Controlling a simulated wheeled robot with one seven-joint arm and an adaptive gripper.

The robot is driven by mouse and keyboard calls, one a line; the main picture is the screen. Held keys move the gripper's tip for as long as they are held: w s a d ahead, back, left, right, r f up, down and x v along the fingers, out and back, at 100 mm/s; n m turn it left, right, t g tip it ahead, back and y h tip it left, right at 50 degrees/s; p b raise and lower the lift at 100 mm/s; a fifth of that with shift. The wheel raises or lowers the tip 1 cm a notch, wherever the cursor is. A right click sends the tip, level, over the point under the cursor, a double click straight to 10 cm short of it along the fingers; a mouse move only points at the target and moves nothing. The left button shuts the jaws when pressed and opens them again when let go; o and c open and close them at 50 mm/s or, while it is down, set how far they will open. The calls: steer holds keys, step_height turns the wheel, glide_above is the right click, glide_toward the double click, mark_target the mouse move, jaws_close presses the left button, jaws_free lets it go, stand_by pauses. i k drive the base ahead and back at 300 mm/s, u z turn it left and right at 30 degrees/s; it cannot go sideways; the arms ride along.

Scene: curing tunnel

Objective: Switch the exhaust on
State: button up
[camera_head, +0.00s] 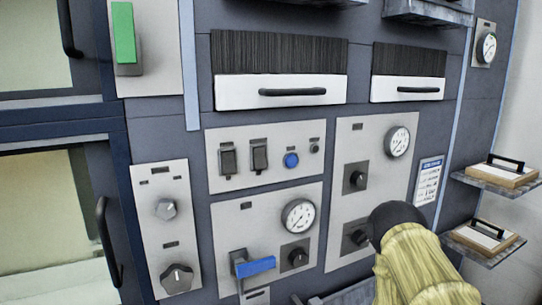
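No label is readable, so I cannot tell which control is the exhaust switch. The upper middle panel (275,177) carries two dark rocker switches, a left one (228,160) and a right one (259,155), plus a blue round button (291,160) and a small dark knob (315,149). Below it, a lever with a blue handle (257,268) points right, beside a gauge (298,216) and a black knob (298,257). My arm, yellow with a dark end, rises at lower right in front of the panels. My gripper's fingers do not show.
A green switch (124,33) is at top left. Two drawers with black handles (291,92) sit above. Shelves with handled boards (499,172) project at right. My arm covers part of the lower right panel.

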mark_target(259, 154)
steer(key=z, duration=1.3)
steer(key=k, duration=0.8)
steer(key=u, duration=0.95)
